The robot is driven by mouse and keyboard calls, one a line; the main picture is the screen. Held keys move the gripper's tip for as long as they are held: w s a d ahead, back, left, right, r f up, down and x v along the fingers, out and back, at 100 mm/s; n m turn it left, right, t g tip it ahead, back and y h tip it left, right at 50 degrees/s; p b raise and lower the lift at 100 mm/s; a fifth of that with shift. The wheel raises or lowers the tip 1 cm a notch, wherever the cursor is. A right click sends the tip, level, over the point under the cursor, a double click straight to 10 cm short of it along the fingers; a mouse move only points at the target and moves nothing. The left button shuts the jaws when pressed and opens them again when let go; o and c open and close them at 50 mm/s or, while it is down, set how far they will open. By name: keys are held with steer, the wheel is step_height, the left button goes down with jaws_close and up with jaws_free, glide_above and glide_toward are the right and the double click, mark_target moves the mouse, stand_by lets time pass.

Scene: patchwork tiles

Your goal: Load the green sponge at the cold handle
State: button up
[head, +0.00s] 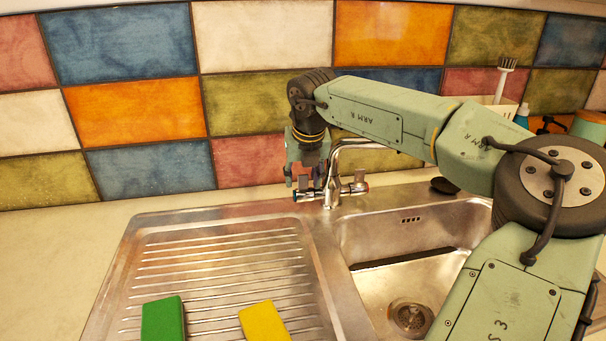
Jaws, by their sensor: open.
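The green sponge (163,319) lies at the front left of the ribbed drainboard, cut off by the bottom edge of the head view. The tap (335,172) stands behind the sink. Its left handle (308,196) seems to have a blue end, which marks it as the cold one; its right handle (356,187) shows a reddish end. My gripper (305,183) points down at the left handle, open, with no sponge seen in it. Its fingers overlap that handle in the picture; I cannot tell whether they touch it.
A yellow sponge (264,322) lies right of the green one on the steel drainboard (220,232). The sink basin (385,285) is right of it. A dark round item (444,185) and a brush (504,80) in a white holder are at the back right. The left counter (60,255) is clear.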

jaws_close()
stand_by(0.5)
steer(key=shift+f, duration=0.1)
